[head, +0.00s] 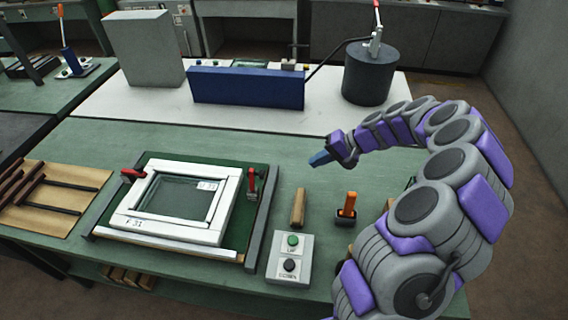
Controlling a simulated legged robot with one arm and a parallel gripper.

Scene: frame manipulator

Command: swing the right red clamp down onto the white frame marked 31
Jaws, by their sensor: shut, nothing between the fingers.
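The left red clamp (132,174) lies over toward the frame's left edge. My gripper (320,159) is up and to the right of the right clamp, apart from it, with its blue fingertips pointing left. The fingers are together and hold nothing.
A control box (290,258) with green and black buttons sits in front right. A wooden block (298,207) and an orange-handled tool (347,206) stand near my arm. A blue box (245,88) and a dark cylinder (369,75) are behind. Table between clamp and gripper is clear.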

